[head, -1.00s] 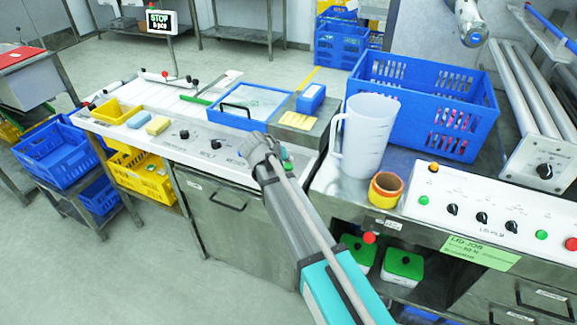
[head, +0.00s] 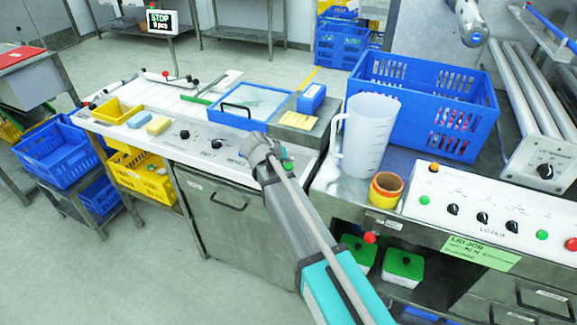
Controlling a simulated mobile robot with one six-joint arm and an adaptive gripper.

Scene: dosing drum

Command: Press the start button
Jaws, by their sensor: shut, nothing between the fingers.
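My gripper (head: 263,150) is shut and empty. It is over the right end of the white control panel (head: 225,168) on the left machine's front. A green button (head: 289,166) shows just right of my gripper, partly covered by it. I cannot tell whether they touch, and the fingertips are hard to make out. Black knobs (head: 184,134) sit on the same panel to the left. A second panel (head: 465,190) at the right has a green button (head: 424,200), another green button (head: 541,235) and a red button (head: 571,244). The button labels are too small to read.
A display (head: 159,21) at the back shows STOP and "9 pcs". A white jug (head: 366,135), an orange tape roll (head: 385,189) and a blue crate (head: 425,110) stand right of my gripper. A blue tray (head: 250,105) lies behind it. Yellow and blue bins stand at left.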

